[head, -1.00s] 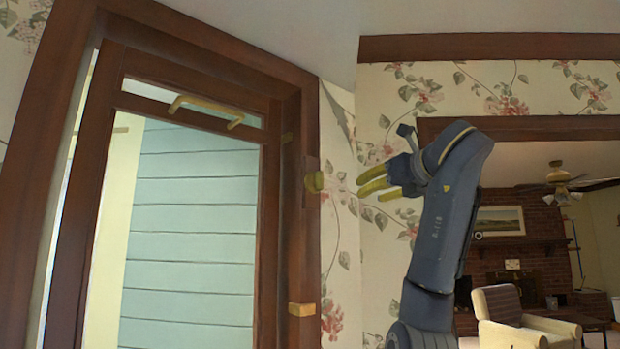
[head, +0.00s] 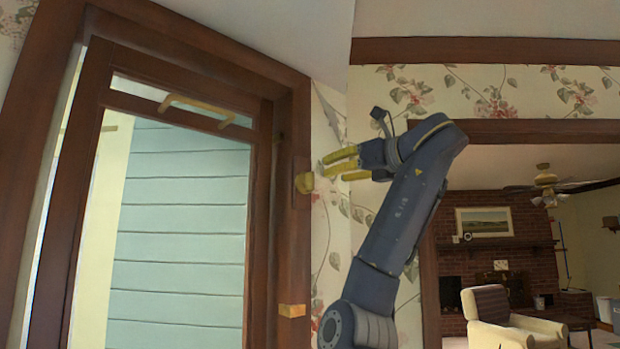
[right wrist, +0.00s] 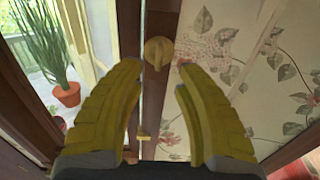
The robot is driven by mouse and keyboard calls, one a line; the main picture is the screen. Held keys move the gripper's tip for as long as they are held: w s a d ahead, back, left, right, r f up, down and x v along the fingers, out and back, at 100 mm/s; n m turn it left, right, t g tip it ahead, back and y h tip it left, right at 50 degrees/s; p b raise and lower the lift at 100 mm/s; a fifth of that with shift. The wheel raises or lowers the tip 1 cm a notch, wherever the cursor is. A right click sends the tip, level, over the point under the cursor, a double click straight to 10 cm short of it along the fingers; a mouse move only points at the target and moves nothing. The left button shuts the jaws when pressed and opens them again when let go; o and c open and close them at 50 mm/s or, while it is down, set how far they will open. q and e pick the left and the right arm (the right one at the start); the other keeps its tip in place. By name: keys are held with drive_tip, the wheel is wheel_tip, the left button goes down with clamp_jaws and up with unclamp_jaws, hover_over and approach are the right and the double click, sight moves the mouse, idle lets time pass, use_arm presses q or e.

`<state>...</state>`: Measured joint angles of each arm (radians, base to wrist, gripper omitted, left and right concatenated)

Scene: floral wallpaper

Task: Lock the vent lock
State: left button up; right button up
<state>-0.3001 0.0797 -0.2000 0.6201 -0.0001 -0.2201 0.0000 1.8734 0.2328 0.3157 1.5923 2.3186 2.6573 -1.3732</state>
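A round yellow lock with a raised turn piece sits on the brown door frame, right of the glazed door; it shows in the head view (head: 304,183) and the right wrist view (right wrist: 158,53). My right gripper (head: 327,166) is just right of and slightly above the lock in the head view, fingers pointing left. In the right wrist view the gripper (right wrist: 158,72) is open and empty, with the lock between and just beyond its yellow fingertips. I see no clear contact. My left gripper is not in view.
The glazed brown door (head: 262,230) has a yellow bar handle (head: 200,106) near its top. A yellow fitting (head: 292,310) sits lower on the frame. Floral wallpaper (head: 490,90) lies right of it. A cream armchair (head: 490,310) stands in the room beyond.

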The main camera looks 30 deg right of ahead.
sight(314, 176)
drive_tip(key=w, duration=0.3)
drive_tip(key=w+a, duration=0.1)
drive_tip(key=w, duration=0.6)
drive_tip(key=shift+a, duration=0.3)
clamp_jaws()
